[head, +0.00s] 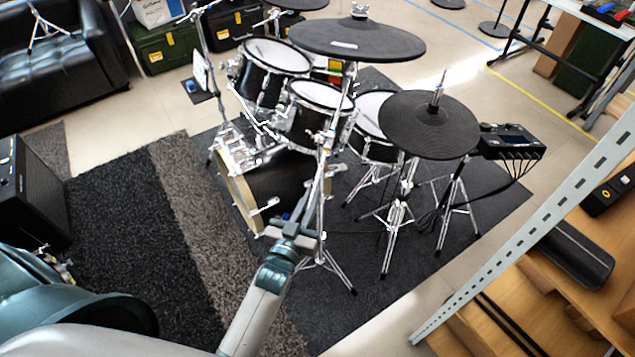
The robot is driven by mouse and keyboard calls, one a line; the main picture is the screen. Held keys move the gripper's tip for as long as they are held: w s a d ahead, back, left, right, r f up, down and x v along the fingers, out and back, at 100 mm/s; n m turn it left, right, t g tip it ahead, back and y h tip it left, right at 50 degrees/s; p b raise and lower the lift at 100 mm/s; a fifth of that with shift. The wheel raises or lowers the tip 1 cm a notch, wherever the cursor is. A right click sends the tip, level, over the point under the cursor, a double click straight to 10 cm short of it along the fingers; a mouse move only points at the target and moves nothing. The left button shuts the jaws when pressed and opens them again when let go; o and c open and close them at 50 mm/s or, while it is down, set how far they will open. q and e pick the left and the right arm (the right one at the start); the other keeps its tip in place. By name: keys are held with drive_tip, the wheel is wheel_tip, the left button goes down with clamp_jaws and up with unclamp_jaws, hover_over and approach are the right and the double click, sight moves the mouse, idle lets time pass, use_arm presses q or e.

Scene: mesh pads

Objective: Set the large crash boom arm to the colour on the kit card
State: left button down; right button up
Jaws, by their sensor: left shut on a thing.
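The large crash cymbal (345,42) is a black pad at the top middle of the head view. Its silver boom arm (345,95) runs down from it to a clamp joint, and the stand's tube (320,185) continues below. My left gripper (303,236) is shut on the lower part of this stand, in front of the bass drum. The exact contact is small and partly hidden by the gripper. My right gripper is not in view.
Black mesh-pad drums (318,105) and a smaller cymbal (428,125) stand close around the crash stand. A drum module (508,142) is at right. A wooden shelf (590,245) with a grey metal edge fills the lower right. The dark rug (130,235) at left is clear.

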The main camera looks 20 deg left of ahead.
use_arm(q)
drive_tip(key=shift+d, duration=0.1)
drive_tip(key=c, duration=1.8)
unclamp_jaws()
drive_tip(key=shift+c, duration=0.2)
drive_tip(key=shift+s, duration=0.1)
drive_tip(key=shift+s+f, duration=0.1)
drive_tip(key=shift+s, duration=0.35)
drive_tip(key=s+b, duration=0.4)
drive_tip(key=s, duration=1.2)
drive_tip(key=shift+s+b, duration=0.2)
drive_tip(key=shift+b, duration=0.15)
